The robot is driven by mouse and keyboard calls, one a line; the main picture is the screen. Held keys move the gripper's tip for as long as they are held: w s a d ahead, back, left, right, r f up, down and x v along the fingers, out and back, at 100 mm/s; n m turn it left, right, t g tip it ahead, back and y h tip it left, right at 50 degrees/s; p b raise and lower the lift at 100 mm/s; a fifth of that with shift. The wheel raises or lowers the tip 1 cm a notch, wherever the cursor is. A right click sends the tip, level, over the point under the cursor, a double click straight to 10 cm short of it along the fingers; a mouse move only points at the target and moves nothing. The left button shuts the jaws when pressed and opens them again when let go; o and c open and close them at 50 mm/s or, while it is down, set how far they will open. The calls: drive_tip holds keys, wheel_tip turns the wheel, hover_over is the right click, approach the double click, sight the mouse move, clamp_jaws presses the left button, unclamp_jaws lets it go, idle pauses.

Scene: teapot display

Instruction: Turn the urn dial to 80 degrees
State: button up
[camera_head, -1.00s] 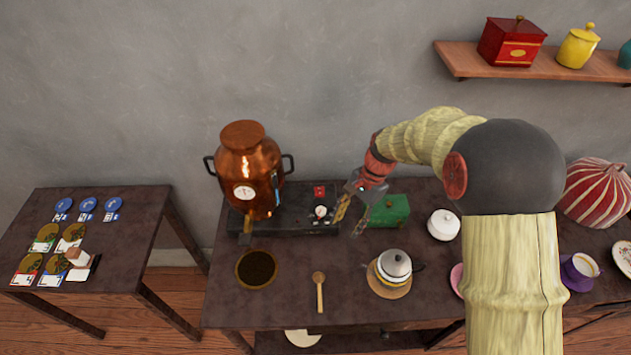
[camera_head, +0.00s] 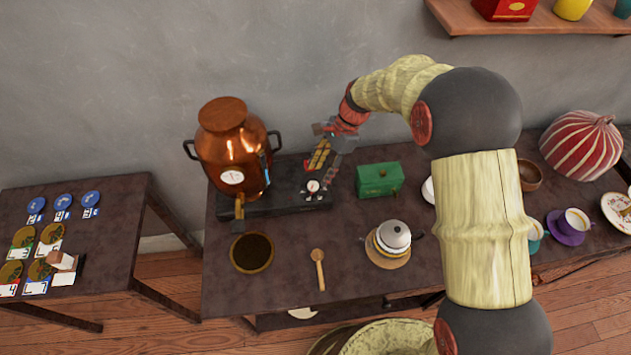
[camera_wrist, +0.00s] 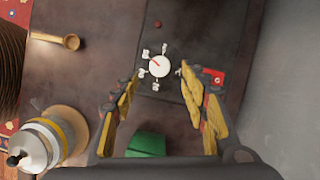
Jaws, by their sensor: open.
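The copper urn (camera_head: 232,150) stands at the left end of a black base (camera_head: 285,203). The dial (camera_head: 313,186), white and round, is on the base right of the urn. In the wrist view the dial (camera_wrist: 159,66) has a red pointer mark aimed up-left and several small white labels around it; their numbers are too small to read. My gripper (camera_head: 315,168) is open and empty above the base, close to the dial. In the wrist view its yellow fingers (camera_wrist: 158,80) stand left and right of the dial, apart from it. A round white gauge (camera_head: 232,177) is on the urn's front.
A green box (camera_head: 379,179) stands right of the base. A lidded pot (camera_head: 394,236), a wooden spoon (camera_head: 318,270) and a dark round bowl (camera_head: 252,252) are in front. The wall is close behind.

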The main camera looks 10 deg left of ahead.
sight(314, 185)
drive_tip(key=b+x, duration=0.1)
drive_tip(key=x, duration=0.4)
drive_tip(key=shift+c, duration=0.4)
drive_tip(key=shift+r, duration=0.1)
clamp_jaws()
